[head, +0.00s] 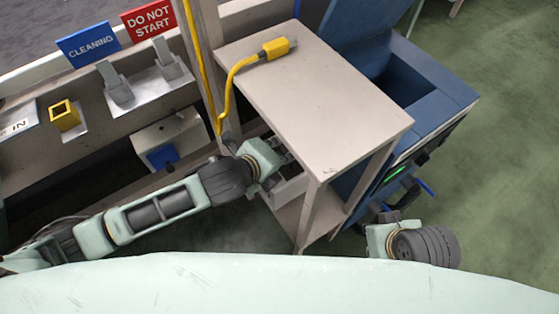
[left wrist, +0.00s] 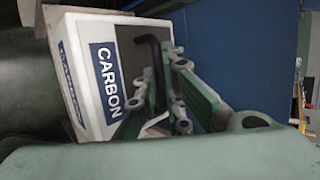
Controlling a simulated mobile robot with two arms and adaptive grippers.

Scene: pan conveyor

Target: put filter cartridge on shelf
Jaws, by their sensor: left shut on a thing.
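The filter cartridge (left wrist: 85,75) is a white box with blue CARBON labels and a black handle (left wrist: 152,70) in the left wrist view. My left gripper (left wrist: 165,88) is shut on that handle. In the head view my left gripper (head: 283,160) is at the left edge of the grey stand (head: 320,90), beside the gap between its top and its lower shelf (head: 312,222). A pale part of the cartridge (head: 291,189) shows below the gripper; the stand top hides the rest. I cannot tell whether the cartridge touches the lower shelf. My right gripper (head: 393,216) is by the blue cabinet; its fingers are unclear.
A yellow cable with a plug (head: 275,47) lies on the stand top. A blue cabinet (head: 425,95) with an open bin stands right of it. CLEANING (head: 87,46) and DO NOT START (head: 148,20) signs, levers and a white box (head: 170,138) with a blue front are left.

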